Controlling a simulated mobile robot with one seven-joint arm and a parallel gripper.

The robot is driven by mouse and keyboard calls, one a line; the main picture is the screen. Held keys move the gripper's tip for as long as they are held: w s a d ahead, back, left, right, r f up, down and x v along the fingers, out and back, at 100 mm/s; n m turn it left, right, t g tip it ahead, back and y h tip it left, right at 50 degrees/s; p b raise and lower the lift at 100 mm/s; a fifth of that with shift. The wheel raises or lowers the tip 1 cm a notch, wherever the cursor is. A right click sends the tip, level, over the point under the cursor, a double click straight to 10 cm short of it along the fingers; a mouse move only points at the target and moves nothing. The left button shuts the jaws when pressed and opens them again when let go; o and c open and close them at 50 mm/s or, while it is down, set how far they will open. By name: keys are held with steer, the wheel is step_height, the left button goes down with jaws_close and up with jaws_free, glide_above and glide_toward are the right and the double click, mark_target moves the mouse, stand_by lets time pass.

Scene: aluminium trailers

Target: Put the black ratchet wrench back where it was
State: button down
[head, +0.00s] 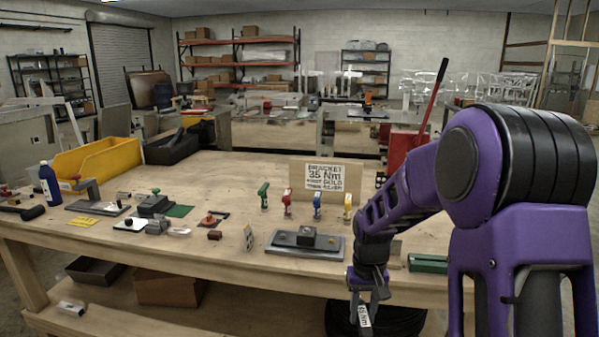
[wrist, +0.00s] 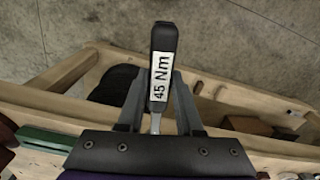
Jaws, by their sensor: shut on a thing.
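The black ratchet wrench (wrist: 164,45) is in my gripper (wrist: 158,95), between its two fingers in the wrist view. Its black handle carries a white label reading "45 Nm", and a bit of metal shank shows below the handle. In the head view my gripper (head: 368,283) hangs at the front edge of the workbench (head: 200,250), right of centre, with the wrench's label (head: 364,316) just below it. The wrench's head is hidden. Green (head: 264,195), red (head: 287,204), blue (head: 317,206) and yellow (head: 347,207) tools stand in a row on the bench.
A sign reading "35 Nm" (head: 327,177) stands behind the row. A grey plate with a dark block (head: 305,241) lies before it. A green block (head: 428,263) lies right of my gripper. A yellow bin (head: 97,158) and a blue bottle (head: 48,184) stand at left.

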steer(key=s+f, duration=0.4)
steer(key=f, duration=0.1)
steer(key=shift+s+f, duration=0.15)
steer(key=shift+f, duration=0.1)
